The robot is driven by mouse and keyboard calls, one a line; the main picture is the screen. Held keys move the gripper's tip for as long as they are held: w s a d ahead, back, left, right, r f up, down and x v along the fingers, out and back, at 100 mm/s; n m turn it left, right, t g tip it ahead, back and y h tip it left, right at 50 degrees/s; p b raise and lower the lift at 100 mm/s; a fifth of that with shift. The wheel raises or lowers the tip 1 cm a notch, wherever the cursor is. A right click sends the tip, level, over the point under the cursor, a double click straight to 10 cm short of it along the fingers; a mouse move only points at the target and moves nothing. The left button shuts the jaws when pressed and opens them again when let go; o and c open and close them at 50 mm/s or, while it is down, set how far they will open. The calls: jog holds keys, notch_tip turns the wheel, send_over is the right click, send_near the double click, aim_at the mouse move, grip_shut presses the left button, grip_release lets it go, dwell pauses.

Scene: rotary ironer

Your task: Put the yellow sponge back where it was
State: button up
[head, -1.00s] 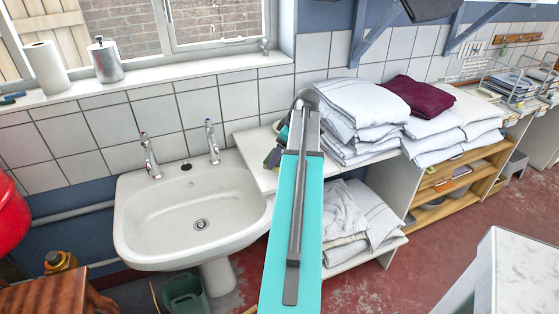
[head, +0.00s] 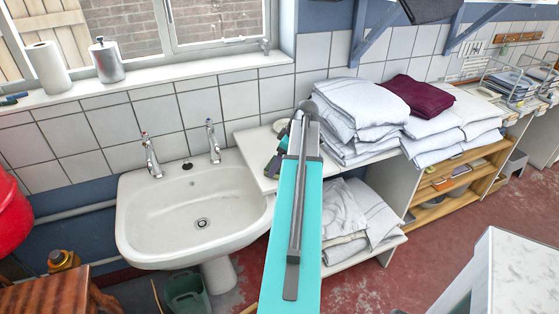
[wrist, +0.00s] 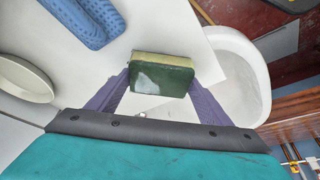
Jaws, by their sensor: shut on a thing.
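The yellow sponge (wrist: 150,59) shows in the wrist view as a block with a thick dark green side (wrist: 163,82) and a yellow strip along its far edge. My gripper (wrist: 160,83) is shut on it, with one purple finger at each end. The sponge is over the white countertop (wrist: 175,30), near the edge beside the sink. I cannot tell whether it touches the counter.
The white sink (head: 190,215) adjoins the counter on the left. A blue ribbed item (wrist: 85,20) and a pale round dish (wrist: 25,78) lie near the sponge. Stacks of white folded linen (head: 360,110) and a maroon cloth (head: 418,95) stand right of my arm.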

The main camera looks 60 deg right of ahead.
jog(key=shift+f, duration=0.15)
jog(key=o, duration=1.1)
jog(key=shift+c, duration=0.2)
jog(key=shift+r, duration=0.2)
jog(key=b+v, duration=0.2)
jog(key=v, duration=1)
jog(key=shift+w+a+f, duration=0.1)
